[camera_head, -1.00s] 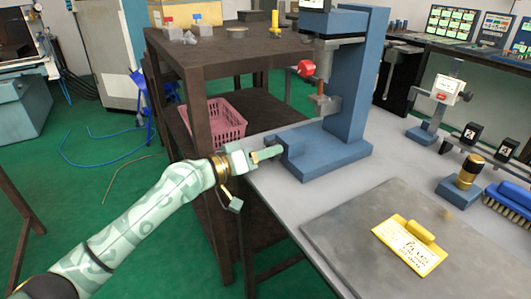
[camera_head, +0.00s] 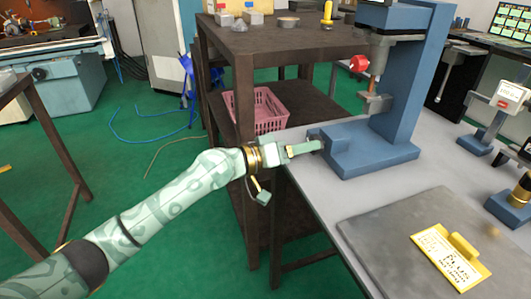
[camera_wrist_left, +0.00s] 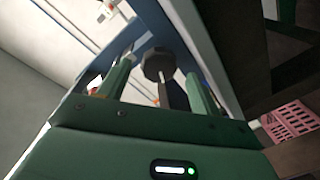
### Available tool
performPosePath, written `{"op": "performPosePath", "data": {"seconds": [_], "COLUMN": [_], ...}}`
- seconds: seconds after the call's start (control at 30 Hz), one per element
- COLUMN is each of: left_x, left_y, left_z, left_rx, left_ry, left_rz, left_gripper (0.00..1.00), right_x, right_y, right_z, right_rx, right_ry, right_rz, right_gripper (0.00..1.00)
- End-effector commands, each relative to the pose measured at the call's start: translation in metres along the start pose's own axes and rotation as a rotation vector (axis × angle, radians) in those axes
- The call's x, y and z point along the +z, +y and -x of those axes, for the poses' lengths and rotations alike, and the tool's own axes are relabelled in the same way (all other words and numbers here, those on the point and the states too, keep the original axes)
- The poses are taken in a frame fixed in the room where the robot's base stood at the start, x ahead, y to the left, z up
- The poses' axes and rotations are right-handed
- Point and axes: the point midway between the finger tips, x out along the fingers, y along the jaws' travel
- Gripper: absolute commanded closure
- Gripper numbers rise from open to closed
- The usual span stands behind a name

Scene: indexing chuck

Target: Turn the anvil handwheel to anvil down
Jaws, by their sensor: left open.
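The blue press (camera_head: 405,100) stands on the grey bench, with a red knob (camera_head: 359,63) on its column side and a metal anvil part (camera_head: 375,103) below it. My left gripper (camera_head: 314,147) reaches in from the left, at the left end of the press base. In the left wrist view its two green fingers are open, and a dark grey round knob with a stem (camera_wrist_left: 158,65) shows between them. I cannot tell whether the fingers touch it. This knob is hidden behind the gripper in the head view, and I cannot be sure it is the anvil handwheel. My right gripper is out of view.
A brown shelf table (camera_head: 285,40) stands left of the bench, with a pink basket (camera_head: 258,110) on its lower shelf. A grey plate (camera_head: 385,235) with a yellow card (camera_head: 450,258) lies on the bench in front of the press.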

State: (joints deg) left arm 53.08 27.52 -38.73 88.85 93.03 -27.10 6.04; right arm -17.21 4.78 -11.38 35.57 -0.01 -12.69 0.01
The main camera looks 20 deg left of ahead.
Motion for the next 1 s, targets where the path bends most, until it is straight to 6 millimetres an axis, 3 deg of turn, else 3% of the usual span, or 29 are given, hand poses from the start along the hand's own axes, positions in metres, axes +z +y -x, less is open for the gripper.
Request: {"op": "performPosePath", "data": {"seconds": [0.3,0.5,0.7,1.0], "left_x": [0.000,0.001,0.000,0.000], "left_y": [-0.001,-0.002,-0.001,-0.001], "left_z": [0.087,0.125,0.140,0.140], "left_rx": [-0.005,-0.004,-0.002,-0.002], "left_ry": [-0.002,0.000,0.001,0.000], "left_rz": [-0.002,0.001,-0.002,0.001], "left_gripper": [0.36,0.36,0.36,0.36], "right_x": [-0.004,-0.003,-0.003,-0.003], "right_y": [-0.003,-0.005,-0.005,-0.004], "right_z": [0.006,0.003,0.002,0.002], "right_rx": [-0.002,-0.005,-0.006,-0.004], "right_ry": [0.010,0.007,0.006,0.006], "right_rz": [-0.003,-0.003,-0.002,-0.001], "right_gripper": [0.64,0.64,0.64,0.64]}}
